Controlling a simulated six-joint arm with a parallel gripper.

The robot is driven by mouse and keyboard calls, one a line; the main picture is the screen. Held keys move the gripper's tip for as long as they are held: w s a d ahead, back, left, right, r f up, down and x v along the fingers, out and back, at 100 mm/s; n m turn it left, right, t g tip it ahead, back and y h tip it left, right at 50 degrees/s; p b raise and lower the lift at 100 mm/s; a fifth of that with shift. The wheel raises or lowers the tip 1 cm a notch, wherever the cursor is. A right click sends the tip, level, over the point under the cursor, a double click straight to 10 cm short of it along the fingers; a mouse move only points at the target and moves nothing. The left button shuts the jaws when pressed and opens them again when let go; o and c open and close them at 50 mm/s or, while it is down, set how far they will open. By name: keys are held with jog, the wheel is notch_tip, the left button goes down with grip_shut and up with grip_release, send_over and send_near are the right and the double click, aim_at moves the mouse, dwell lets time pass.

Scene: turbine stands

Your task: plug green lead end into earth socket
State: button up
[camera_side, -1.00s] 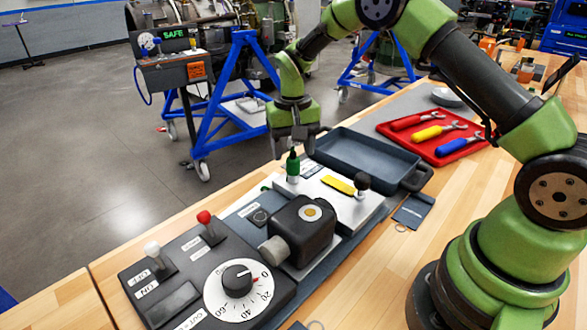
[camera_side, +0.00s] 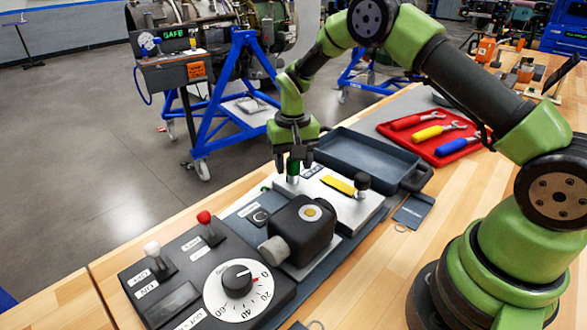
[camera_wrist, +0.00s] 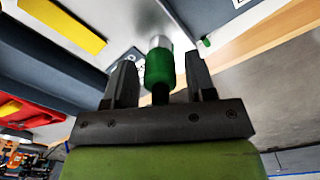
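The green lead end (camera_side: 294,169) stands upright on the light grey block, with a silver collar at its far end in the wrist view (camera_wrist: 159,66). My gripper (camera_wrist: 158,62) is lowered over it, pointing down. Its two dark fingers are on either side of the green body, with a visible gap at each side, so it is open around the lead end and not clamped. In the side view the fingers partly hide the lead end. A small green piece (camera_wrist: 204,43) shows at the block's edge. I cannot tell which fitting is the earth socket.
A yellow strip (camera_side: 338,185) and a black-knobbed post (camera_side: 362,182) are on the block. A dark tray (camera_side: 420,177) lies behind it. A black box (camera_side: 300,232) and switch panel (camera_side: 170,285) stand in front. A red tool tray (camera_side: 440,158) is at the right.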

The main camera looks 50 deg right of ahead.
grip_shut()
jog(key=shift+r, duration=0.7)
jog(key=shift+r, duration=1.45)
jog(key=shift+a, duration=0.1)
jog(key=s+a+n, duration=0.1)
jog(key=a+n, duration=0.3)
jog(key=a, duration=0.7)
jog(key=shift+n, duration=0.3)
jog(key=shift+s+d+f, duration=0.1)
jog(key=shift+s+f, duration=0.05)
jog(key=shift+f, duration=1.85)
